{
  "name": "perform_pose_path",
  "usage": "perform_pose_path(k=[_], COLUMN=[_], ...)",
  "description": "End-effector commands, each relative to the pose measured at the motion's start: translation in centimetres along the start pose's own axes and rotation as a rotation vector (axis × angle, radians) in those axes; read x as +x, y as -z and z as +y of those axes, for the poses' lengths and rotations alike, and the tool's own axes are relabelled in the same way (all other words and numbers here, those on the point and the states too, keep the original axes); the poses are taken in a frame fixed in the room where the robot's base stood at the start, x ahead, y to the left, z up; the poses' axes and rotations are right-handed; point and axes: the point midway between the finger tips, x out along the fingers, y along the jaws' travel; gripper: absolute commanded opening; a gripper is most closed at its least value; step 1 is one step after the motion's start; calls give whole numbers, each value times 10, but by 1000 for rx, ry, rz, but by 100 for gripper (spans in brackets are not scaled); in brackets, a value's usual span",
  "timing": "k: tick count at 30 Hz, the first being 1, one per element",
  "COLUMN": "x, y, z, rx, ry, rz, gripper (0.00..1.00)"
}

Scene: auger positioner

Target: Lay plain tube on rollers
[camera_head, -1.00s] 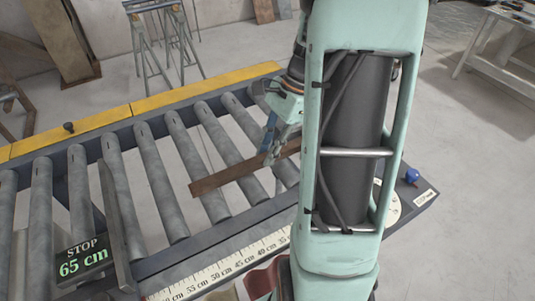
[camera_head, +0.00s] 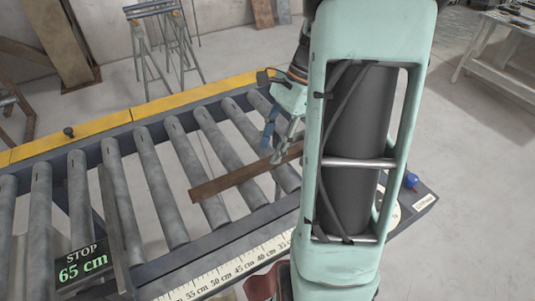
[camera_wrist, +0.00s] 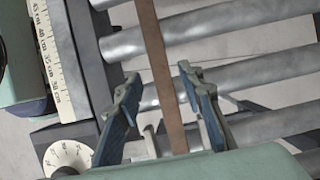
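The plain tube (camera_head: 228,182) is a long, rust-brown straight bar lying across the rollers (camera_head: 196,150) of the conveyor. Its left end is clear in the head view; its right end is hidden behind my arm. My gripper (camera_head: 271,156) is over the tube near its visible right part, with its fingers spread. In the wrist view my gripper (camera_wrist: 159,77) is open, one blue-padded finger on each side of the tube (camera_wrist: 155,45), with gaps between fingers and tube.
A stop plate (camera_head: 115,225) with a "STOP 65 cm" display (camera_head: 82,264) stands across the rollers at left. A centimetre scale (camera_head: 225,274) runs along the front edge, and a yellow rail (camera_head: 190,94) along the back. A dial (camera_wrist: 68,157) shows in the wrist view.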

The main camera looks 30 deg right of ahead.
Motion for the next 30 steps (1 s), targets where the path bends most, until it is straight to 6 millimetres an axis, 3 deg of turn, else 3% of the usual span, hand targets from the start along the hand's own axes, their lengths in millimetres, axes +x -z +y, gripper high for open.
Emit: perform_pose_path(k=[6, 12, 30], x=[-50, -78, -86], y=[0, 0, 0], z=[-1, -1, 0], rx=[0, 0, 1], ry=[4, 3, 1], rz=[2, 2, 0], gripper=[35, 35, 35])
